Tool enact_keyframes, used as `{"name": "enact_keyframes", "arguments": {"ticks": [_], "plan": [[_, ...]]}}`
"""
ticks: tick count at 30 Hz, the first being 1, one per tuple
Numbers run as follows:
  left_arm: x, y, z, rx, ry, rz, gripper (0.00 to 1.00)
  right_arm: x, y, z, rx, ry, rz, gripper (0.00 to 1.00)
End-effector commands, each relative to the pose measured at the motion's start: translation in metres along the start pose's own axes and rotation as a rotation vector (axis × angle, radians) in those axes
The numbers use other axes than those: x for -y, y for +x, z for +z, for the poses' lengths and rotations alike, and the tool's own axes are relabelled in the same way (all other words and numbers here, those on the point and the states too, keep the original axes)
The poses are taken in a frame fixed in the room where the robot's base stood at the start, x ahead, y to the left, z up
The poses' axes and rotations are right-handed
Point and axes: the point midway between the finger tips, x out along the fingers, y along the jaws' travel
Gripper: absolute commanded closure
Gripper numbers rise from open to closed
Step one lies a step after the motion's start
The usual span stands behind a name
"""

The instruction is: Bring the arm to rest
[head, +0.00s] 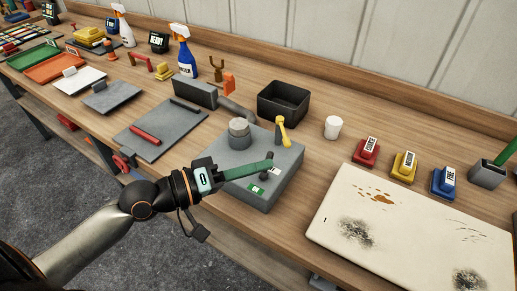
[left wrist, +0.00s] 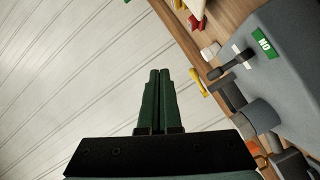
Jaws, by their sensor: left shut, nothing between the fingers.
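My left gripper (head: 270,163) reaches in from the lower left of the head view, over the grey machine block (head: 283,178) at the bench's front edge. Its green fingers are together with nothing between them. In the left wrist view the two fingers (left wrist: 160,72) lie side by side and point toward the pale wall. The fingertips appear close to the block's dark knob; I cannot tell whether they touch it. My right gripper is not in view.
A yellow-handled lever (head: 282,131) and a grey cylinder (head: 239,128) stand at the block. A black bin (head: 284,101) and white cup (head: 332,127) are behind. A stained pale panel (head: 415,225) lies right. A grey plate with a red-handled tool (head: 145,135) lies left.

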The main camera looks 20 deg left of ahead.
Motion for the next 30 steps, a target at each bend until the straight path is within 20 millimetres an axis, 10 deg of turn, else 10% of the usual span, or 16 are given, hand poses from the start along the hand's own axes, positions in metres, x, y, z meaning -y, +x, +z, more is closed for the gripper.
{"name": "enact_keyframes", "arguments": {"ticks": [22, 30], "plan": [[-0.006, -0.009, 0.015, 0.004, 0.010, -0.010, 1.00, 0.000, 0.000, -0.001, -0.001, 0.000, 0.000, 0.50], [0.062, -0.018, 0.073, 0.168, 0.292, -0.315, 1.00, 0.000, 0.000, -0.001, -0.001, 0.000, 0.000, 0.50]]}}
